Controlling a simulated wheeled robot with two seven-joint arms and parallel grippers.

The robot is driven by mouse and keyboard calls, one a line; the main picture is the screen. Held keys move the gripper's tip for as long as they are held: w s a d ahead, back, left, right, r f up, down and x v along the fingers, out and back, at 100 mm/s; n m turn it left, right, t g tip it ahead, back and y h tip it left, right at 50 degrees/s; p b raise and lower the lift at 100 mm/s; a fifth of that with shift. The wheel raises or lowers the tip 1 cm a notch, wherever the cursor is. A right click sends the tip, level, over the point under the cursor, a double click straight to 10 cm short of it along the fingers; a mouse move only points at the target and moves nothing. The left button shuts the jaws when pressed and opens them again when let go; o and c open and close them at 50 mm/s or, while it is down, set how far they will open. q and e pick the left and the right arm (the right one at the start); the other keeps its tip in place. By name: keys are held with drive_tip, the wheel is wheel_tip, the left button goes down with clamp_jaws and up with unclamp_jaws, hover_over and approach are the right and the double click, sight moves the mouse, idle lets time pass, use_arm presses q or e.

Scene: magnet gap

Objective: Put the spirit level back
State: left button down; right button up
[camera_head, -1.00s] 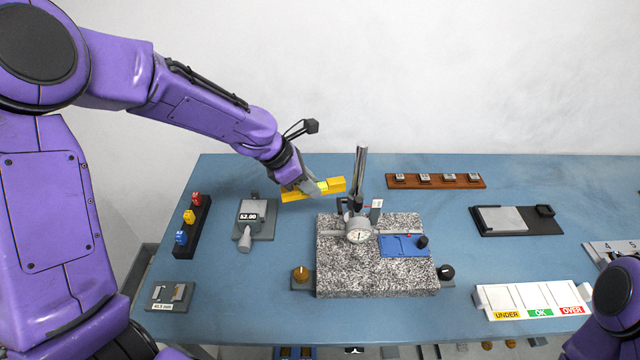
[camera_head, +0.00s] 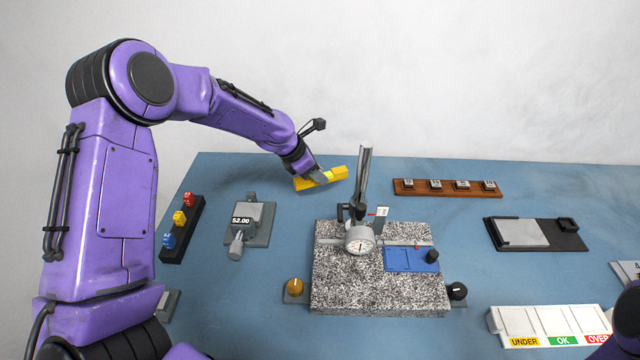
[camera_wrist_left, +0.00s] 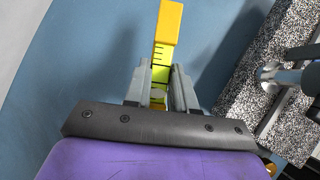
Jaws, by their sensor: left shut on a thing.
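The yellow spirit level (camera_head: 336,174) is at the back of the blue table, behind and left of the granite plate. My left gripper (camera_head: 318,178) is shut on it near its middle. In the left wrist view the yellow level (camera_wrist_left: 169,25) extends out beyond the grey fingers (camera_wrist_left: 160,88), with its green vial and black marks between them. I cannot tell whether the level touches the table. My right gripper is not in view; only a bit of my right arm shows at the lower right edge.
The granite plate (camera_head: 375,285) carries a dial gauge (camera_head: 359,240) on a tall post and a blue plate (camera_head: 405,259). A wooden rack (camera_head: 447,195) stands at the back right. A grey device reading 52.00 (camera_head: 254,219) and a rack of coloured pieces (camera_head: 187,245) stand at left.

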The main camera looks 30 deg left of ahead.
use_arm(q)
drive_tip(key=w+f, duration=0.1)
drive_tip(key=f, duration=0.1)
drive_tip(key=w+a+f, duration=0.1)
drive_tip(key=w+f, duration=0.1)
drive_tip(key=f, duration=0.1)
drive_tip(key=shift+w+a+f, duration=0.3)
drive_tip(key=shift+w+a, duration=0.05)
drive_tip(key=shift+w, duration=0.05)
drive_tip(key=shift+f+p, duration=0.7)
drive_tip(key=shift+f, duration=0.75)
drive_tip(key=shift+f, duration=0.1)
drive_tip(key=c, duration=0.9)
unclamp_jaws()
drive_tip(key=shift+c, duration=0.2)
drive_tip(key=shift+s+r, duration=0.1)
drive_tip(key=shift+r, duration=0.3)
drive_tip(key=v, duration=1.1)
drive_tip(key=shift+r+b, duration=0.2)
drive_tip(key=shift+b, duration=0.1)
drive_tip(key=shift+s+a, duration=0.1)
